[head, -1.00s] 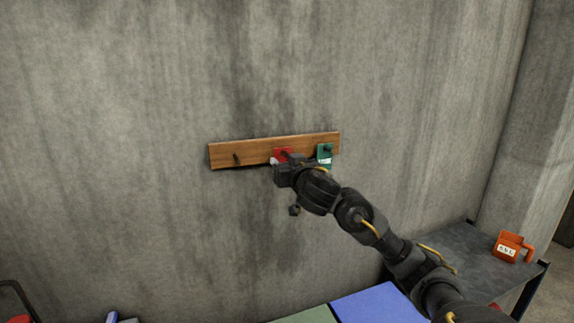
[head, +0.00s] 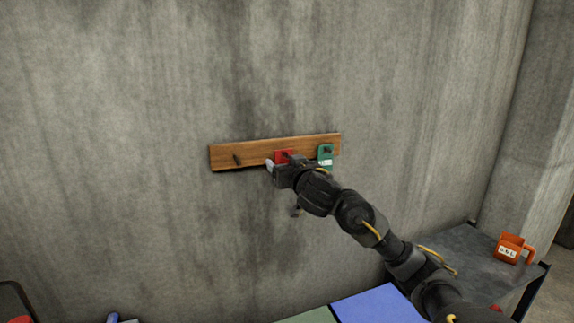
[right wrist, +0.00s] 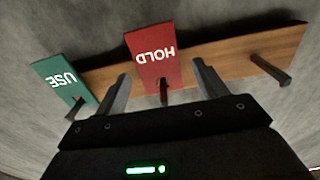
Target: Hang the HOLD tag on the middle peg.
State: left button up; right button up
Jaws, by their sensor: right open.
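The red HOLD tag (head: 283,155) is on the middle peg (right wrist: 163,90) of a wooden rail (head: 262,151) on the wall. In the right wrist view the HOLD tag (right wrist: 153,55) appears upside down, and the peg sticks out near its slot end. My right gripper (head: 281,167) is at the tag in the head view and hides its lower part. In the right wrist view its fingers (right wrist: 162,74) are open, one on each side of the tag, with gaps between. My left gripper is not in view.
A green USE tag (head: 326,157) hangs on the right peg, close beside my right gripper. The left peg (head: 237,160) is bare. An orange mug (head: 510,248) stands on a dark table (head: 460,250) at right. Blue (head: 380,306) and green (head: 308,316) surfaces lie below.

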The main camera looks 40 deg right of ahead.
jog(key=shift+s+a, duration=0.2)
jog(key=shift+s, duration=0.25)
jog(key=p+v, duration=0.3)
jog(key=v, duration=0.6)
jog(key=shift+s, duration=0.4)
jog(key=shift+a, duration=0.2)
